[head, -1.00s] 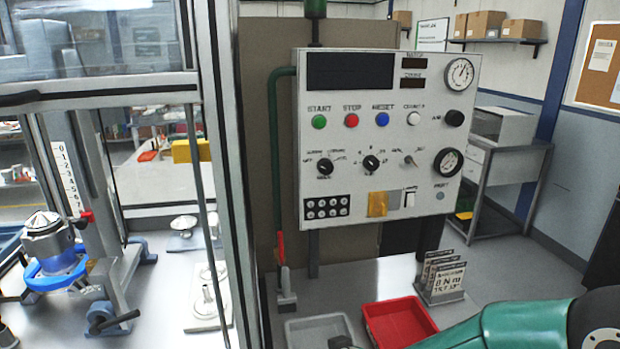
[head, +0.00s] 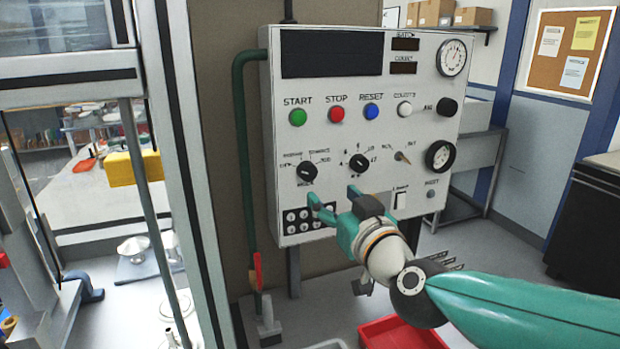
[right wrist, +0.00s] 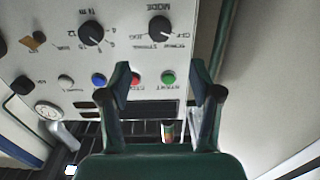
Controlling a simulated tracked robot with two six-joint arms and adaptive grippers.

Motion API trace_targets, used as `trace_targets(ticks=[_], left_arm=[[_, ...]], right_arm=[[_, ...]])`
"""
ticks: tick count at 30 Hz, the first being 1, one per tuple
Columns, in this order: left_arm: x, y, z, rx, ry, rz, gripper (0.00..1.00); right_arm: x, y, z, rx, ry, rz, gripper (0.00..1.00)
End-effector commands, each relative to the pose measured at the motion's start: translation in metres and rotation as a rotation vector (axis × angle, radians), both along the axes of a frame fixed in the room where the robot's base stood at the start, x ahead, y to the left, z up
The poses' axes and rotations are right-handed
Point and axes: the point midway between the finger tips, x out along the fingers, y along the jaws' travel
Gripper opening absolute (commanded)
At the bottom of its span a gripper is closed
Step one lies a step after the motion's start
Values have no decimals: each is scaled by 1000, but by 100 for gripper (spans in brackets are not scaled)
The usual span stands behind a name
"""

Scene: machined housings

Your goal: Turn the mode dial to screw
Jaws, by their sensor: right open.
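The mode dial (head: 307,171) is a black round knob at the lower left of the white control panel (head: 340,120), with small labels around it that I cannot read reliably. In the right wrist view the panel appears upside down, and the mode dial (right wrist: 161,28) is near the top centre. My right gripper (head: 334,196) is open and empty, in front of the panel's lower part, its fingertips just below and right of the dial in the head view. In the right wrist view its two fingers (right wrist: 162,82) are spread apart. I see no contact with the dial. My left gripper is not in view.
A second black dial (head: 359,162) and a small toggle lever (head: 402,157) are right of the mode dial. Green (head: 297,117), red (head: 336,115) and blue (head: 371,112) buttons sit above. A black button block (head: 303,219) is below. A red tray (head: 395,333) lies below my arm.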

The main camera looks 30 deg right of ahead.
Motion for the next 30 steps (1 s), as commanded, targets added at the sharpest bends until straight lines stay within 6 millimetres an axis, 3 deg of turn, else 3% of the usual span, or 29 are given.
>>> trace_targets(ticks=[9,15,21,30], left_arm=[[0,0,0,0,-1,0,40],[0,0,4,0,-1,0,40],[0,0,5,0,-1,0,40],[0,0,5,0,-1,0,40]], right_arm=[[69,-16,0,1,4,0,64],[98,-24,0,0,2,0,64],[110,-27,0,0,1,0,64],[111,-27,0,0,1,-1,61]])
